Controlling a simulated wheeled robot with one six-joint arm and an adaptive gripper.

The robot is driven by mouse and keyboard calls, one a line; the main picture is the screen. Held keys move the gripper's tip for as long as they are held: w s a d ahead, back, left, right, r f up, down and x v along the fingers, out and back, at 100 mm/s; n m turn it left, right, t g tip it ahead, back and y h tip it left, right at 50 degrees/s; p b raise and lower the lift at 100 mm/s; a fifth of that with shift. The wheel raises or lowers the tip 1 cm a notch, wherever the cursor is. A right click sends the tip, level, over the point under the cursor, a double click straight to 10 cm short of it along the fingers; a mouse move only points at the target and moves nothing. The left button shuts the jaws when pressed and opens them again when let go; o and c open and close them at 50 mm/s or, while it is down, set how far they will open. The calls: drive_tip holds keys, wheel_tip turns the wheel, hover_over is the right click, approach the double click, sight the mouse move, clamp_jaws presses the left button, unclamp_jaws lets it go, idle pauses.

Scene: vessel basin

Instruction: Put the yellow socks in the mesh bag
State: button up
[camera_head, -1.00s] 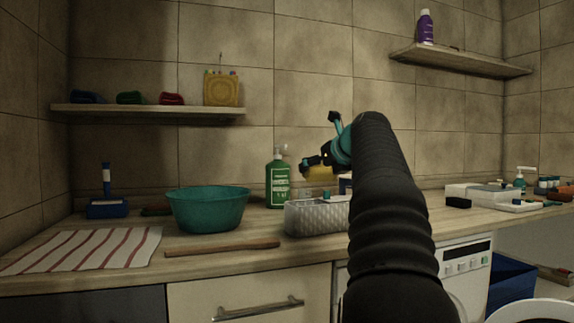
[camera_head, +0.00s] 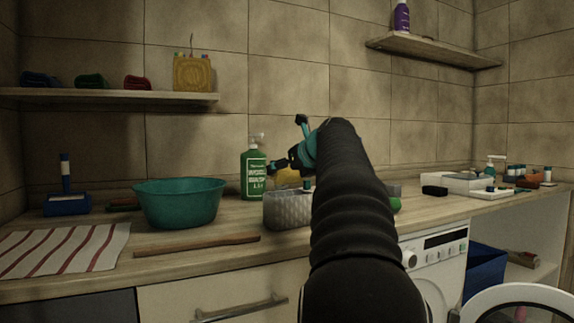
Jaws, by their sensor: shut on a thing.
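My gripper (camera_head: 283,166) is above the patterned grey basket (camera_head: 285,211) on the counter, in front of the green bottle. A yellow thing (camera_head: 287,178), seemingly the yellow socks, shows just below the fingers, and my gripper is shut on it. My dark arm hides part of it and the right part of the basket. I cannot make out a mesh bag for certain.
A teal bowl (camera_head: 179,203) and a wooden stick (camera_head: 197,246) are to the left of the basket. The green bottle (camera_head: 254,171) stands behind. Blue, green and red folded cloths lie on the left shelf (camera_head: 110,97). A washing machine (camera_head: 436,262) is at the lower right.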

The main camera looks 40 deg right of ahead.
sight(292, 178)
drive_tip(key=shift+f+b, duration=0.8)
drive_tip(key=shift+f, duration=0.9)
drive_tip(key=o, duration=0.7)
wheel_tip(292, 178, up, 3)
drive_tip(key=p, duration=0.3)
drive_tip(key=shift+f, duration=0.1)
drive_tip(key=shift+r, duration=2.1)
